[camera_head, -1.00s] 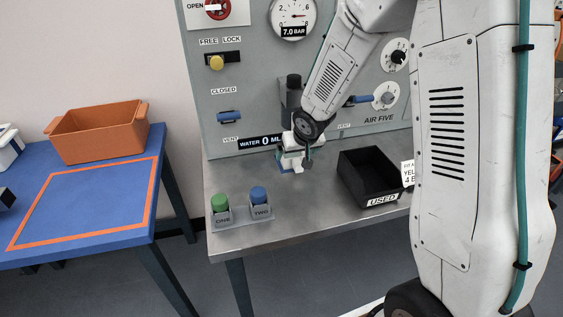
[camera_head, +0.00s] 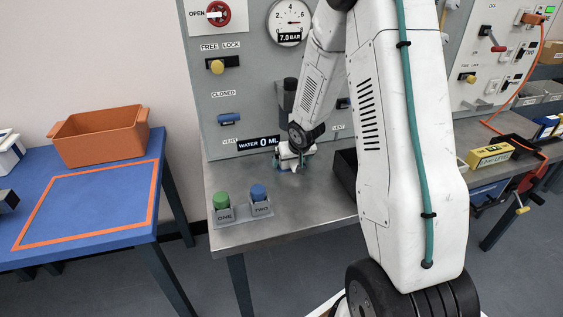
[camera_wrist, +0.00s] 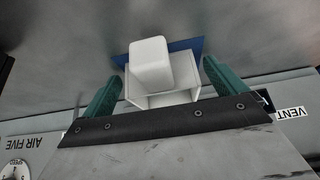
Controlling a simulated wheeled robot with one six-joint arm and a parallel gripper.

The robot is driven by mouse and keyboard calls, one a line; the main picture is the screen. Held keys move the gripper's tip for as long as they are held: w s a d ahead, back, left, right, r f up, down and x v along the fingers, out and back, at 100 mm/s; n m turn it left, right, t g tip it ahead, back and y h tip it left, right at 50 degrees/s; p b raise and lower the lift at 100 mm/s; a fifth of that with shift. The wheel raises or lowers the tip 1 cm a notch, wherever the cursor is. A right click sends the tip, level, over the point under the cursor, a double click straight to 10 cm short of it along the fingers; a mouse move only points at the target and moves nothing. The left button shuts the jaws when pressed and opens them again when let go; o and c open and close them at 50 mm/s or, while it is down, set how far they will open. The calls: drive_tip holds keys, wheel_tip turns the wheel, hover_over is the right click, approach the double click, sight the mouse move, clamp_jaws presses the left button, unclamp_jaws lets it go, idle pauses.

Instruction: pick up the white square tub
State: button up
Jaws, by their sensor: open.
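The white square tub (camera_wrist: 150,64) shows in the wrist view as a rounded white block with a white angular holder-like piece (camera_wrist: 165,98) against it. A blue patch (camera_wrist: 190,46) lies beneath. My gripper (camera_wrist: 162,72) is open, with one green finger to the left of the white pieces and one to the right. I see gaps between the fingers and the tub. In the head view my gripper (camera_head: 291,160) is low over the back of the grey bench (camera_head: 300,205), and its wrist largely hides the tub.
A green-topped block (camera_head: 222,200) and a blue-topped block (camera_head: 259,194) stand at the bench's front left. A black bin (camera_head: 345,170) is partly hidden behind my arm. The panel (camera_head: 240,95) rises close behind. A blue table (camera_head: 85,205) with an orange bin (camera_head: 100,135) stands left.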

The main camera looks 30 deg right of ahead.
drive_tip(key=c, duration=1.2)
drive_tip(key=shift+o, duration=0.2)
drive_tip(key=shift+a+r, duration=0.1)
drive_tip(key=shift+s+a+r, duration=0.1)
drive_tip(key=shift+s+r, duration=0.25)
drive_tip(key=s+a+r, duration=0.1)
drive_tip(key=s+r, duration=0.2)
drive_tip(key=s, duration=0.3)
drive_tip(key=s+a+r, duration=0.2)
drive_tip(key=s+r, duration=0.2)
drive_tip(key=s, duration=0.2)
drive_tip(key=shift+s+a, duration=0.3)
drive_tip(key=shift+s, duration=0.05)
